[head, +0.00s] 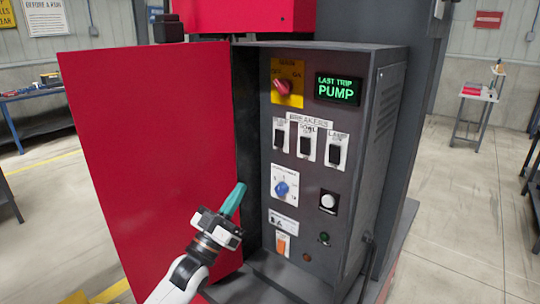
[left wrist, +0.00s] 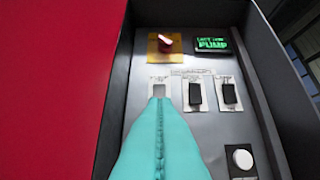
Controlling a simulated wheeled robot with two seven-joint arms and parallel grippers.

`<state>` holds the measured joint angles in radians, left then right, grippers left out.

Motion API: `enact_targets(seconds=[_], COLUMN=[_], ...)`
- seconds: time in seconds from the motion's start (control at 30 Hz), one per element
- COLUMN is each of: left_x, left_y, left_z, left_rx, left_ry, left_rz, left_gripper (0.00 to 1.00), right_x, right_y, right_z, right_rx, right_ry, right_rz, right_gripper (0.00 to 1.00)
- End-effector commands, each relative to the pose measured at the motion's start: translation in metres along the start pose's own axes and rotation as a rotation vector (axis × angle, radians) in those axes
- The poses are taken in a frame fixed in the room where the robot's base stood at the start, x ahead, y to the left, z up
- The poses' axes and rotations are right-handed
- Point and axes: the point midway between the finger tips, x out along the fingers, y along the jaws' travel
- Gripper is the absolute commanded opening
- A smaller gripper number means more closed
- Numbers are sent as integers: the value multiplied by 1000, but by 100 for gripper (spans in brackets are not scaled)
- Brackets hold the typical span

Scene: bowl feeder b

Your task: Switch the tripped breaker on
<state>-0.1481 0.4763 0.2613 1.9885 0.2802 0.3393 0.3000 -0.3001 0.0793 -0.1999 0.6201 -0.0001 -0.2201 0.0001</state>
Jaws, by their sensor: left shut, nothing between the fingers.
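The breaker row sits on the grey panel: a left breaker (head: 279,138), a middle breaker (head: 305,146) and a right breaker (head: 334,154), each a dark switch on a white plate. Their small labels are too small to read surely. A green-lit display (head: 337,89) reads "LAST TRIP PUMP". My left gripper (head: 238,189) has teal fingers, shut and empty, below and left of the row beside the door. In the left wrist view its fingertips (left wrist: 159,103) overlap the lower part of the left breaker (left wrist: 159,90); contact cannot be told. My right gripper is out of view.
The red door (head: 150,150) stands open on the left, close to my left gripper. A red selector (head: 283,87) on yellow, a blue knob (head: 281,188), a white button (head: 328,201) and an orange switch (head: 281,244) share the panel.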

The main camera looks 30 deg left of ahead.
Motion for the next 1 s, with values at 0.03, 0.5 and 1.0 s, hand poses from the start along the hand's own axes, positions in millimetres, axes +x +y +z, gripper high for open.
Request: enact_targets(seconds=[0.03, 0.5, 1.0], left_x=[0, 56, 125], left_y=[0, 0, 0], left_z=[0, 4, -24], left_rx=[0, 0, 0], left_ry=[1, -1, 3], left_rz=[0, 1, 2], left_gripper=[0, 0, 0], right_x=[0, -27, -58], right_y=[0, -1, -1], right_z=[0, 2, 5], right_rx=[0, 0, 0], right_ry=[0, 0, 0], right_rz=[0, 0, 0], right_gripper=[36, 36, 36])
